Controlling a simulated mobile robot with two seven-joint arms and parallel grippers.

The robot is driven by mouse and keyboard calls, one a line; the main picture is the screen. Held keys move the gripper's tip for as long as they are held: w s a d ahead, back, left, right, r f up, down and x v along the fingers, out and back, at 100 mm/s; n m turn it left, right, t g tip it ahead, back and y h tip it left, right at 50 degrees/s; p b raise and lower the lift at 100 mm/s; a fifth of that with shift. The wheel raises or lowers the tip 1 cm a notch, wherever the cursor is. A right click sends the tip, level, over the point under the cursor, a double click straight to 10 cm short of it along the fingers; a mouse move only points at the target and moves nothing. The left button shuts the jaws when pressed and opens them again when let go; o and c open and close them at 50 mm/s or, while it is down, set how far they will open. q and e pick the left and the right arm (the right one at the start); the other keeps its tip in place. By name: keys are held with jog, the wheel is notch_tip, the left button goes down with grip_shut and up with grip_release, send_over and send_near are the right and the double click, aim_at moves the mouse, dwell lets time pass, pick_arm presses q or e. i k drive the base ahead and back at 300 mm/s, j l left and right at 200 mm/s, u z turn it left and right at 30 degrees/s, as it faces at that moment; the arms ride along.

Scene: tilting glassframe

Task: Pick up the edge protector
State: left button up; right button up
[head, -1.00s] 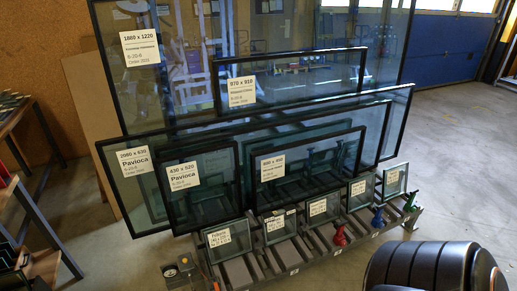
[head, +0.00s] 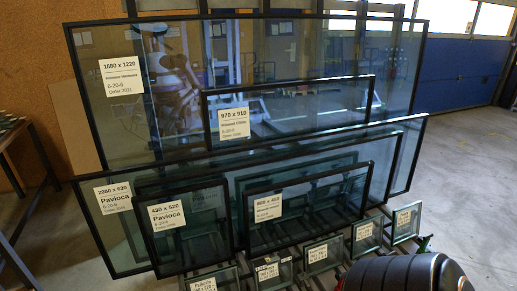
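I cannot make out an edge protector in this view. A small green part (head: 424,243) shows at the right end of the rack, partly hidden. Neither of my grippers is in view. A dark ribbed rounded shape at the bottom right looks like part of my own arm.
Several small labelled panes (head: 365,237) line the front of the rack. A dark-framed table (head: 30,180) stands at the left by a brown wall (head: 35,75). Open grey floor (head: 470,185) lies to the right, before a blue door (head: 450,70).

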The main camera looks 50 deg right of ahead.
aim_at(260, 264)
jog(key=l+u, duration=0.1)
jog(key=l, duration=1.8)
jog(key=i, duration=0.05)
